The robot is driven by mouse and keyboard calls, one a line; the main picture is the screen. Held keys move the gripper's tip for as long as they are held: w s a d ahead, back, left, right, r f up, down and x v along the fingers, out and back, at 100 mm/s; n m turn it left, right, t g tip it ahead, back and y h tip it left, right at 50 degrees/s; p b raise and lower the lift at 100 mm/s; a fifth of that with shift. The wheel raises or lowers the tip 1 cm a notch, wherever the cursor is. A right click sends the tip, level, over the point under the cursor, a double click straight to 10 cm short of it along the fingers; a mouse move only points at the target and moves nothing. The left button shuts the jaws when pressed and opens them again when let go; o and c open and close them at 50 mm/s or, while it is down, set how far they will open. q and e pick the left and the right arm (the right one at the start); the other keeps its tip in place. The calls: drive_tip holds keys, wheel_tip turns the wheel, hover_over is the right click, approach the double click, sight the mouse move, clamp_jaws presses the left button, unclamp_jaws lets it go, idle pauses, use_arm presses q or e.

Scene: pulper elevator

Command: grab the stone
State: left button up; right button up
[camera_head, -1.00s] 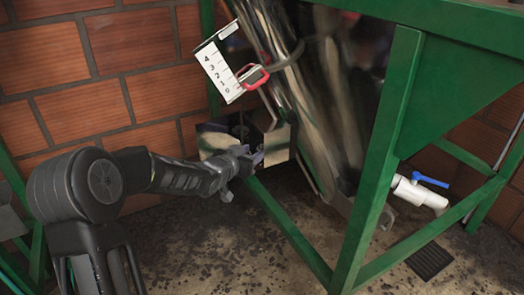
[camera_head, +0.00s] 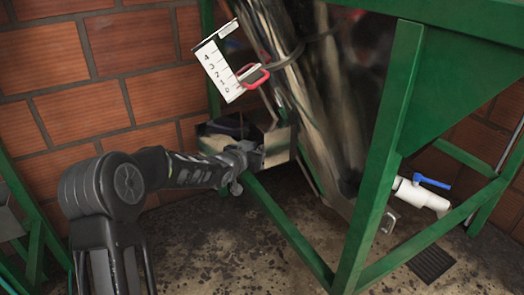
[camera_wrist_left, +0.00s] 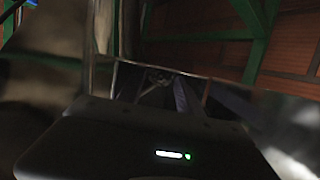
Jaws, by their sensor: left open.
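My left gripper (camera_head: 256,158) is at the front of a small metal box-like housing (camera_head: 278,146) beside the sloping metal chute. Its fingertips are hard to make out in the head view. In the left wrist view the open gripper (camera_wrist_left: 156,88) reaches between metal walls into a dark space. I cannot clearly make out a stone; a small greyish shape deep between the fingers is too dark to identify. My right gripper is not in view.
A green steel frame (camera_head: 377,155) stands right of my left arm. A white scale plate (camera_head: 219,70) with a red handle (camera_head: 253,76) is above the gripper. A brick wall (camera_head: 78,105) is behind. A white pipe (camera_head: 420,194) with a blue valve handle (camera_head: 432,182) is at the right.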

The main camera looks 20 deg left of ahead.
use_arm(q)
drive_tip(key=shift+c, duration=0.5)
clamp_jaws()
drive_tip(key=shift+r+p, duration=0.5)
drive_tip(key=shift+r, duration=0.2)
wheel_tip(320, 180, up, 2)
drive_tip(key=shift+r+p, duration=0.15)
drive_tip(key=shift+p, duration=0.55)
drive_tip(key=s+a+p, duration=0.1)
drive_tip(key=s+p, duration=0.2)
drive_tip(key=s, duration=1.5)
drive_tip(key=shift+p, duration=0.3)
